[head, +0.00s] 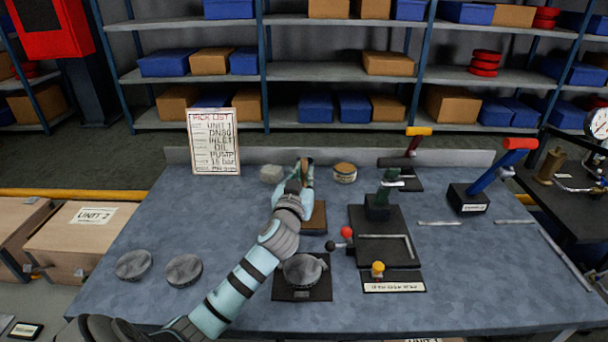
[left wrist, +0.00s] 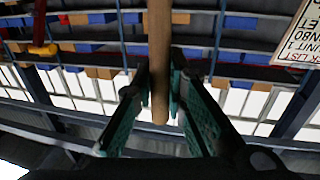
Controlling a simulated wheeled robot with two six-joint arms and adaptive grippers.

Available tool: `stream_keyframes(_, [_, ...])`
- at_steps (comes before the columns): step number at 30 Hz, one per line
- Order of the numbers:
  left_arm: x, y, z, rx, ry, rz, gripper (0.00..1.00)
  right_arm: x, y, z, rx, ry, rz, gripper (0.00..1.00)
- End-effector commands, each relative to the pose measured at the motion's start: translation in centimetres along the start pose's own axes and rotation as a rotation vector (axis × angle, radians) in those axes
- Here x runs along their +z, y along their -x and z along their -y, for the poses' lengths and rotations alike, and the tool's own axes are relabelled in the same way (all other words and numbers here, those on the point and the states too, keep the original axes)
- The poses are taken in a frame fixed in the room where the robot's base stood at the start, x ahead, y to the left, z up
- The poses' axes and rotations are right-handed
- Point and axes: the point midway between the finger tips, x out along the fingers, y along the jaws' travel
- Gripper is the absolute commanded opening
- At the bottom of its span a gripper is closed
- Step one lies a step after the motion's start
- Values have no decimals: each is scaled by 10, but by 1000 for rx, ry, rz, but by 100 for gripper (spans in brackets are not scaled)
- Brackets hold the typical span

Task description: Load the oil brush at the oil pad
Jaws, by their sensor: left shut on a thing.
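My left gripper (head: 304,170) is raised over the back middle of the bench. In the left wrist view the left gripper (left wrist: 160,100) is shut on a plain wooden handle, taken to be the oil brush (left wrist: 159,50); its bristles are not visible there. In the head view only a small brown part of the brush (head: 308,161) shows. A brown block (head: 316,218) lies below the gripper, partly hidden by my arm. A round tin with a tan top (head: 345,172) stands just right of the gripper. I cannot tell which of these is the oil pad. My right gripper is not in view.
A pick-list sign (head: 213,142) stands at the back left. Grey round discs (head: 184,270) lie front left; another sits on a dark plate (head: 303,291). A dark fixture (head: 382,230) and a blue red-handled lever (head: 487,185) stand right. The left middle of the bench is bare.

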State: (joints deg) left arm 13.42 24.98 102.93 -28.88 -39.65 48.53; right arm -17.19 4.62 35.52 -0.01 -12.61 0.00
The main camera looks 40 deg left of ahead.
Motion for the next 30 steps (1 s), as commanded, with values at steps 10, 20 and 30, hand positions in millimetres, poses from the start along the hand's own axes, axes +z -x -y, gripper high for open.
stream_keyframes(10, [-5,0,0,-1,0,5,0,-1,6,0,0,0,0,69])
stream_keyframes(20, [-47,0,0,0,1,2,0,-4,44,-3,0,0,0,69])
stream_keyframes(30, [-71,0,0,0,1,2,0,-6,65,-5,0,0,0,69])
